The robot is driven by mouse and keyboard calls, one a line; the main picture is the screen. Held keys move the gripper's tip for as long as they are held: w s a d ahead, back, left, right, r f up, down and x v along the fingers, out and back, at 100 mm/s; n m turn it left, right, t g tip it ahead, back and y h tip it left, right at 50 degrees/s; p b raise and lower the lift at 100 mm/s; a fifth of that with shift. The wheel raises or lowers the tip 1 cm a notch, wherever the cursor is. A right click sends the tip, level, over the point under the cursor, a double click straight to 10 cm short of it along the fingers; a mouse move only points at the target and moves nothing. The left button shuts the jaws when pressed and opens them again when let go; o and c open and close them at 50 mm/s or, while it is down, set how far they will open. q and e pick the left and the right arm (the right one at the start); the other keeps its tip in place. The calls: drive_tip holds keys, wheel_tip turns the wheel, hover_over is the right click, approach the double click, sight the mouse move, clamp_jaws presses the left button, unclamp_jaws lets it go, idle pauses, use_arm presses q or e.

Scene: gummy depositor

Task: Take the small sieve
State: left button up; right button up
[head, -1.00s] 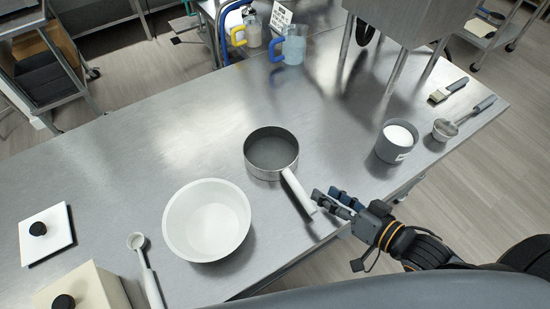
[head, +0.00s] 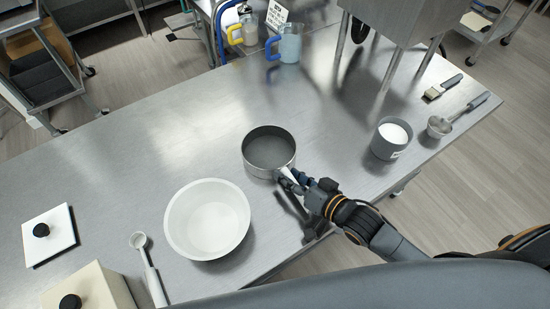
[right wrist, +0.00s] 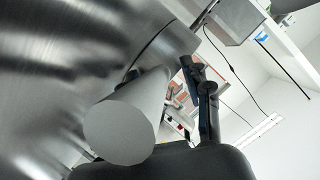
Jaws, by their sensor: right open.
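A small round metal tool with a long grey handle, which looks like the small sieve (head: 440,127), lies at the right end of the steel table. Whether its bowl is mesh is too small to tell. My right gripper (head: 290,182) is open, well to its left, at the white handle of a round grey pan (head: 269,148). In the right wrist view the blunt end of the white handle (right wrist: 118,130) shows large between the open fingers (right wrist: 170,92). The fingers partly hide the handle in the head view. My left gripper is out of view.
A white bowl (head: 207,219) and a white-handled scoop (head: 139,241) are left of the pan. A grey pot of white powder (head: 391,139) and a brush (head: 443,87) are near the sieve. A blue-handled jug (head: 288,44) stands at the back.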

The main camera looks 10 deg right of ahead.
drive_tip(key=c, duration=0.3)
clamp_jaws()
drive_tip(key=shift+r, duration=0.1)
